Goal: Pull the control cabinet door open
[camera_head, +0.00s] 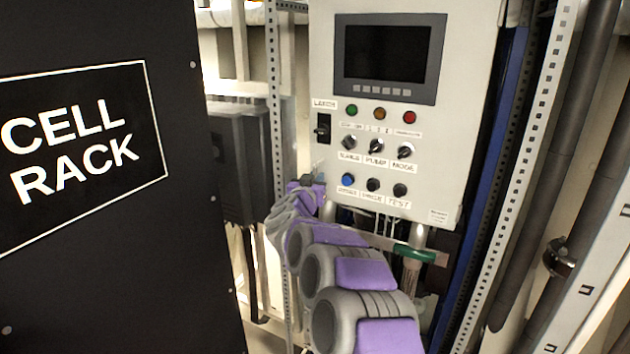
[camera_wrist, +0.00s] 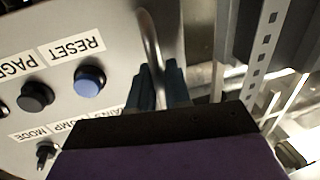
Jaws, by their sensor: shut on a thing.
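The control cabinet door (camera_head: 465,100) is a pale grey panel with a dark screen, lamps, knobs and buttons. Its edge also shows upside down in the wrist view (camera_wrist: 110,30). My gripper (camera_head: 312,181) is at the door's lower left edge. In the wrist view its dark fingers (camera_wrist: 160,85) are shut on a curved metal handle (camera_wrist: 150,35) by the door's edge. The fingers hide the gripped part. I cannot tell whether the door stands ajar.
A black cell rack (camera_head: 100,240) fills the left side. A perforated post (camera_head: 276,110) stands left of the door. A blue upright (camera_head: 490,180), another perforated post (camera_head: 530,150) and dark pipes (camera_head: 565,130) stand at the right. A green-ended part (camera_head: 415,254) is under the door.

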